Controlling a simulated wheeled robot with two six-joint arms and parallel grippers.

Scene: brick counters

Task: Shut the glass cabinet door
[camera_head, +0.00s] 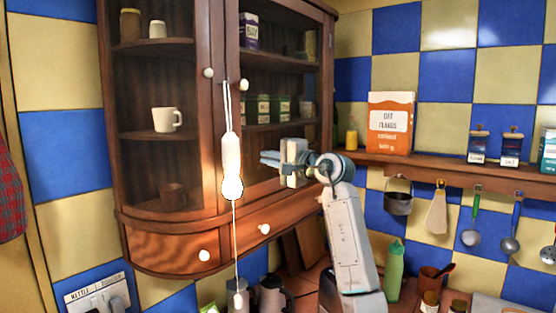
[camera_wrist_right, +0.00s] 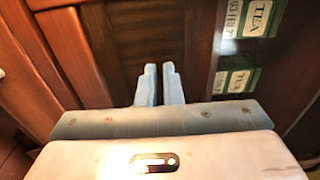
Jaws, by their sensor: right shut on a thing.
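The wooden cabinet (camera_head: 160,212) hangs on the tiled wall, with a curved glass section at the left and a glass door (camera_head: 327,70) at the right. The door has a white knob (camera_head: 243,85); how far it stands ajar I cannot tell. My right gripper (camera_head: 268,158) is in front of the door's lower part. In the right wrist view its two fingers (camera_wrist_right: 160,85) are almost together before dark cabinet wood; what they grip is hidden, and the door is the only thing there. My left gripper is not in view.
Tea tins (camera_wrist_right: 234,81) and jars stand inside the cabinet. Bottles and jars stand on the counter below.

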